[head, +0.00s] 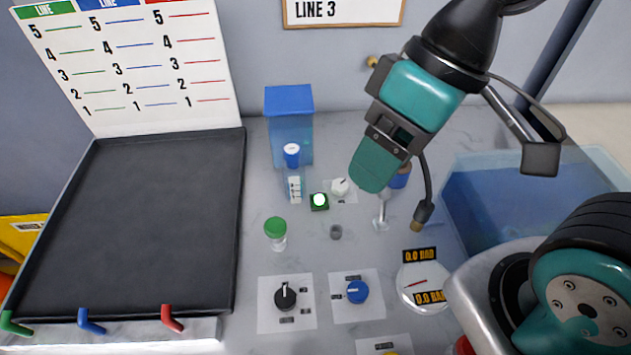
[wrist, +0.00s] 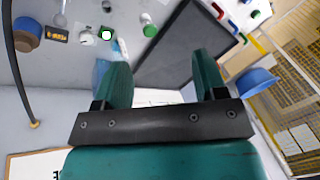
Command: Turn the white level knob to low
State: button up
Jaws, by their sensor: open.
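The white level knob (head: 340,188) sits on a small pale plate on the grey panel, just right of a lit white button in a green square frame (head: 319,201). Its pointer is too small to read. The knob also shows in the wrist view (wrist: 86,38), at the upper left. My gripper (head: 372,172) hangs above and to the right of the knob in the head view, apart from it. In the wrist view my gripper's two teal fingers (wrist: 162,62) are spread, with nothing held between them.
A blue-lidded container (head: 289,103) stands behind the knob. A green-capped part (head: 276,230), a black knob (head: 285,296), a blue knob (head: 357,291) and a round gauge (head: 411,282) are nearby. A black tray (head: 140,225) lies left; a blue basin (head: 480,190) lies right.

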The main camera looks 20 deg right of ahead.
aim_at(340, 187)
jog(key=z, duration=0.05)
jog(key=k, duration=1)
jog(key=u, duration=1.15)
jog(key=i, duration=0.7)
jog(key=z, duration=1.2)
jog(key=i, duration=0.5)
jog(key=u, duration=0.1)
